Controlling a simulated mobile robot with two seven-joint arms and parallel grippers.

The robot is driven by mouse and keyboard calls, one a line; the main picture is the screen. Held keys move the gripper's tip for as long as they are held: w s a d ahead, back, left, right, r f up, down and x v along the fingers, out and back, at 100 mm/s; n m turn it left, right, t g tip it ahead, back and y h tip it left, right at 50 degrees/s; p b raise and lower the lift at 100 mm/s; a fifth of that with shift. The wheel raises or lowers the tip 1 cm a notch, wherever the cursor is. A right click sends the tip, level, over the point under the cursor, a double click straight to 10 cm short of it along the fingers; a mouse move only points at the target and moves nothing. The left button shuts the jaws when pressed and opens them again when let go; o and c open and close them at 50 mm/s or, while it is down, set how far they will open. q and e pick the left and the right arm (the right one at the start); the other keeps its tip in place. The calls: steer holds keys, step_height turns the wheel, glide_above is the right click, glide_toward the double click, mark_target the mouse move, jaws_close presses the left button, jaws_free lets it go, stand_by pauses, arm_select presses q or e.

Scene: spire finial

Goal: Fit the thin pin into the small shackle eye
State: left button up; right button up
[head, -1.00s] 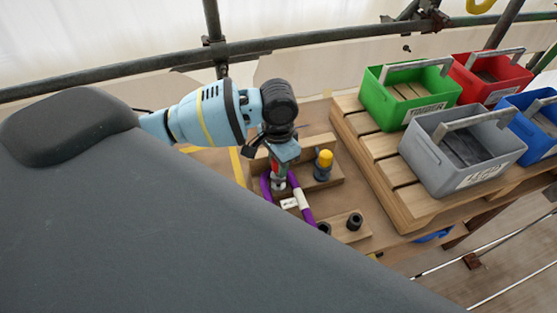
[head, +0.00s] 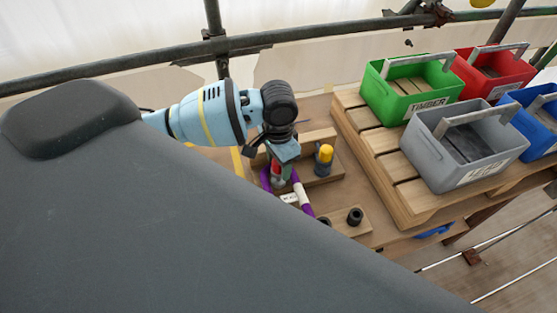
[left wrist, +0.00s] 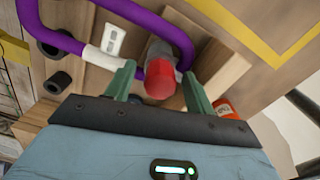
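My left gripper (left wrist: 157,85) is open in the left wrist view, with one green finger on each side of a grey cylinder with a red end (left wrist: 160,79). Narrow gaps show between the fingers and the red end. In the head view the left gripper (head: 281,168) points down over the wooden stand (head: 325,184), and the red part shows at it. A second piece, grey with a yellow top (head: 325,156), stands to its right. I cannot tell which piece is the thin pin. The shackle eye cannot be made out. My right gripper is not in view.
A purple sling (left wrist: 180,30) with a white sleeve loops around the red-ended piece. Black rings (head: 355,217) sit on a low wooden block. Green (head: 373,92), red, grey (head: 425,171) and blue bins stand on a pallet at right. A scaffold rail runs behind.

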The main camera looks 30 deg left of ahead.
arm_select(q)
steer(key=shift+r, duration=3.95)
steer(key=shift+f, duration=0.1)
